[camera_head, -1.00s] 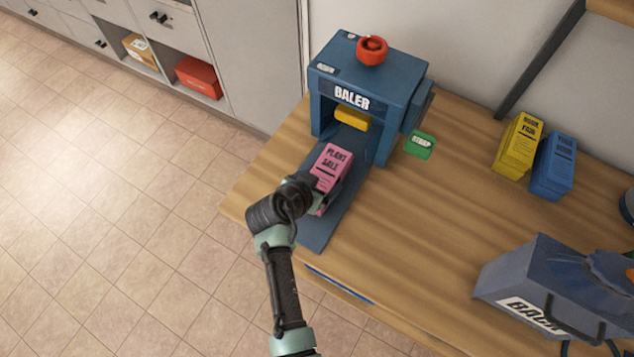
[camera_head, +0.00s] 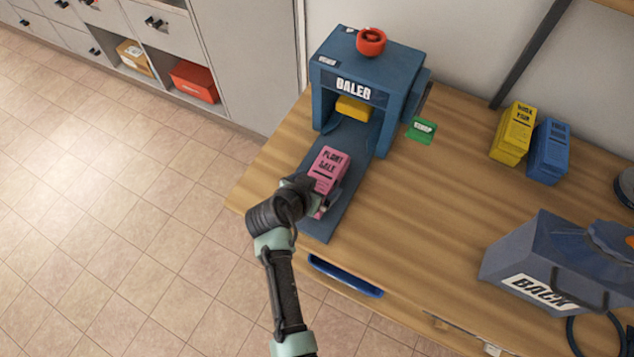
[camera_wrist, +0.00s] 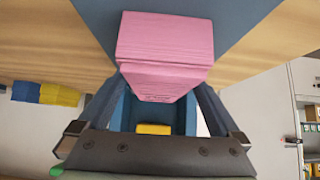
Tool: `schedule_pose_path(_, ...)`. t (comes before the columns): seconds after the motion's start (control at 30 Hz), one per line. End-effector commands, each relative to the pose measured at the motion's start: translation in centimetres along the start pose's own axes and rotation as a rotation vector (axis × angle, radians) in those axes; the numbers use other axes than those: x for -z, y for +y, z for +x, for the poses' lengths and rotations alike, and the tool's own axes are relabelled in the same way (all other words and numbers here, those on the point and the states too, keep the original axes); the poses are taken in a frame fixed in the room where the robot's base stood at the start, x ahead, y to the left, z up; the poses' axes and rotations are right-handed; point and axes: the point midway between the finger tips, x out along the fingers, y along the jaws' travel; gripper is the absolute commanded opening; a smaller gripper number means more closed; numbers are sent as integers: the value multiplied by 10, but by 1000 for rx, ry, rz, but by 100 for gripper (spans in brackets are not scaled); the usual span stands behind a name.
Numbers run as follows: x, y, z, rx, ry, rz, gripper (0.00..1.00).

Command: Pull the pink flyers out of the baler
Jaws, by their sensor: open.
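The pink flyers (camera_head: 328,170), a stack with black print, lie on the blue bed plate in front of the baler (camera_head: 366,72), outside its opening. They also show in the wrist view (camera_wrist: 166,52), between and beyond the fingers. My gripper (camera_head: 318,196) is at the near end of the stack, and my wrist partly hides that end. In the wrist view my gripper (camera_wrist: 152,120) is open, a finger on either side. I cannot tell whether the fingers touch the flyers. A yellow block (camera_head: 353,108) sits in the baler's opening.
A red knob (camera_head: 371,41) tops the baler, with a green tag (camera_head: 421,131) to its right. Yellow (camera_head: 513,134) and blue (camera_head: 549,151) stacks stand at the back right. A grey-blue box (camera_head: 545,262) stands front right. The middle of the wooden table (camera_head: 430,195) is clear.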

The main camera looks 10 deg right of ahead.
Motion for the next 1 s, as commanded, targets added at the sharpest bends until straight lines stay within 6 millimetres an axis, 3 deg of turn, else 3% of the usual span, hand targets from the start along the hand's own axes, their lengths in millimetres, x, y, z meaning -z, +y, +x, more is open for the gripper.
schedule_pose_path(0.37, 0, 0, -13, 1, 1, 0, 100)
schedule_pose_path(1.0, 0, -1, -117, 2, 1, -1, 100)
